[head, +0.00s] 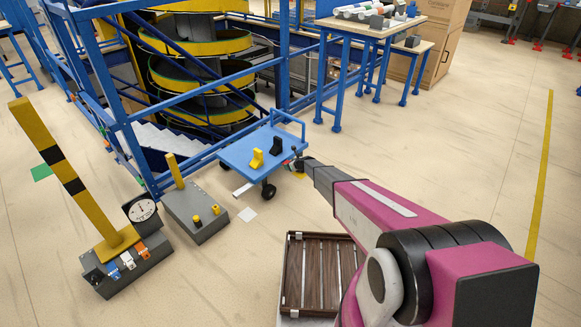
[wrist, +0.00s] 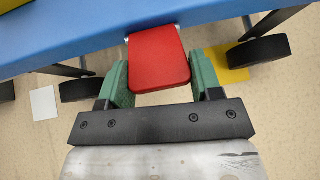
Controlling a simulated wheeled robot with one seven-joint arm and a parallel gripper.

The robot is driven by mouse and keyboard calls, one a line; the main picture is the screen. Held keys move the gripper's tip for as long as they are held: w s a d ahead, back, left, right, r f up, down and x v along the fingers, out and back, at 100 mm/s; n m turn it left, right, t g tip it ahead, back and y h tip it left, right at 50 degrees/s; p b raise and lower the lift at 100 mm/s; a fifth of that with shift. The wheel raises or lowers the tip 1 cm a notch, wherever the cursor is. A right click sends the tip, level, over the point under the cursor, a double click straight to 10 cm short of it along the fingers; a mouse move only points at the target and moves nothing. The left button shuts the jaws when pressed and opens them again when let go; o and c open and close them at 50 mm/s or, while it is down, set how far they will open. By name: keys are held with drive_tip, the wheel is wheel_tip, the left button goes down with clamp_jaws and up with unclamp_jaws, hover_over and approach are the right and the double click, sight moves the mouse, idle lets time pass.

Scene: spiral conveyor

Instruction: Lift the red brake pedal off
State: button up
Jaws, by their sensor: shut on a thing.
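The red brake pedal (wrist: 158,58) sticks out from the edge of a blue cart (head: 241,151), with small metal bits at its two upper corners. The blue edge (wrist: 70,47) runs across the top of the wrist view. My gripper (wrist: 160,82) has a green-padded finger on either side of the pedal and is shut on it. The pedal still meets the cart's edge. In the head view my arm reaches to the cart's right side, and its dark wrist hides most of the pedal.
A yellow block (head: 257,158) and a black block (head: 276,146) stand on the cart top. Black wheels (wrist: 258,51) flank the pedal. A wooden slatted crate (head: 292,275) lies below my arm. A grey pedestal (head: 195,210) stands left of the cart. Floor to the right is clear.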

idle(0.6)
drive_tip(key=o, duration=0.9)
drive_tip(key=shift+r, duration=0.15)
drive_tip(key=v, duration=1)
drive_tip(key=shift+s+r, duration=0.15)
drive_tip(key=shift+r, duration=0.15)
drive_tip(key=s+d+r+n+g+h, duration=0.2)
drive_tip(key=s+d+r+n, duration=0.5)
drive_tip(key=s, duration=0.8)
drive_tip(key=s+d+r+n+g+h, duration=0.3)
drive_tip(key=s+d+r+n, duration=0.4)
drive_tip(key=s+r+n, duration=0.3)
drive_tip(key=s+d+r+n+g+h, duration=0.2)
drive_tip(key=s+d+r+n, duration=0.6)
drive_tip(key=s+r, duration=0.7)
drive_tip(key=shift+s+d+r+n+g+h, duration=0.15)
drive_tip(key=shift+s+n, duration=0.1)
drive_tip(key=shift+s, duration=0.85)
drive_tip(key=shift+s+a+n+g+h, duration=0.1)
drive_tip(key=shift+s+n+h, duration=0.1)
drive_tip(key=shift+s, duration=0.9)
drive_tip(key=shift+s+d+r+n+g+h, duration=0.15)
drive_tip(key=shift+s+n, duration=0.1)
drive_tip(key=shift+s, duration=0.8)
